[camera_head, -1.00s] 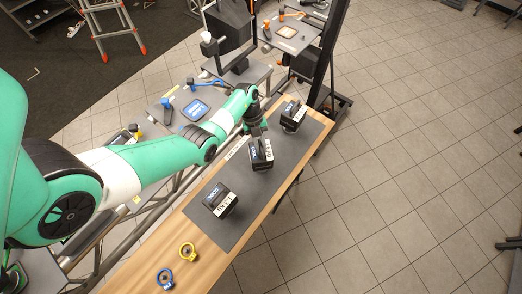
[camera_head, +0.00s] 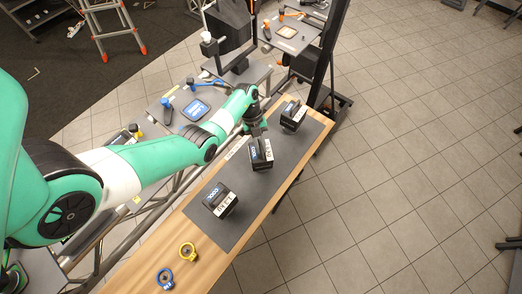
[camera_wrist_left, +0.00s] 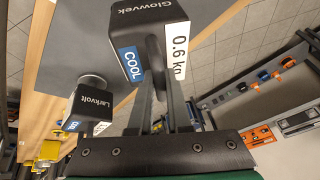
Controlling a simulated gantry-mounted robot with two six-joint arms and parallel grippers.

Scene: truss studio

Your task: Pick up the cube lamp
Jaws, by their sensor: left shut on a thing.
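Three black box-shaped lamps with white and blue labels stand in a row on the grey mat (camera_head: 232,227): a near lamp (camera_head: 219,201), a middle lamp (camera_head: 262,156) and a far lamp (camera_head: 294,116). My left gripper (camera_head: 256,132) is at the back of the middle lamp. In the left wrist view, the gripper (camera_wrist_left: 160,82) is shut on a black lamp (camera_wrist_left: 145,18) labelled Glowvek, COOL and 0.6 kg. I cannot tell whether it is clear of the mat. A lamp labelled Larkvolt (camera_wrist_left: 92,107) stands to its left. My right gripper is out of view.
The mat lies on a wooden table (camera_head: 150,252). A dark upright post (camera_head: 330,55) stands beyond the far end. Tiled floor is open on the right.

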